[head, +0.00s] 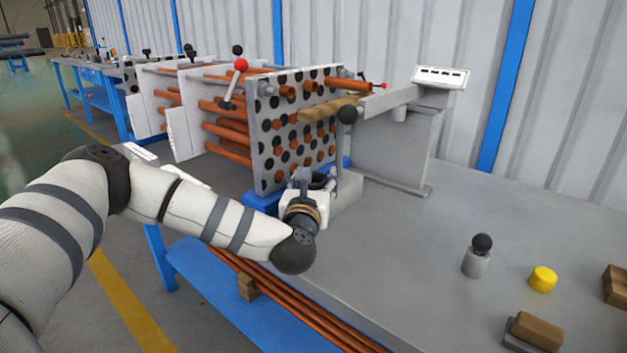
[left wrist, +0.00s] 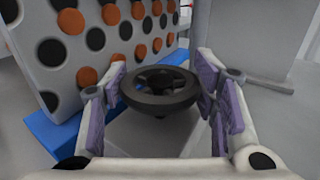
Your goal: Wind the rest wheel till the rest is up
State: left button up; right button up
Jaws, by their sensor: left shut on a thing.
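The rest wheel is a black handwheel (left wrist: 158,92) with spokes, lying flat on top of a grey block in the left wrist view. My left gripper (head: 318,183) is at the wheel, low in front of the perforated plate. In the left wrist view its purple-padded fingers (left wrist: 160,100) are on either side of the rim, shut on it. In the head view the gripper and wrist hide most of the wheel. A wooden bar (head: 328,108), perhaps the rest, lies beside the plate, below a copper tube (head: 348,85) that sticks out. My right gripper is not in view.
The perforated plate (head: 262,160) with copper tubes and black holes stands close left of the wheel. A grey stand (head: 390,150) with a white panel is behind right. A black-knobbed cylinder (head: 476,262), a yellow cap (head: 543,278) and wooden blocks (head: 538,332) sit right. The middle tabletop is clear.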

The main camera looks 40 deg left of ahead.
pick_arm(q)
jog(key=shift+h, duration=0.3)
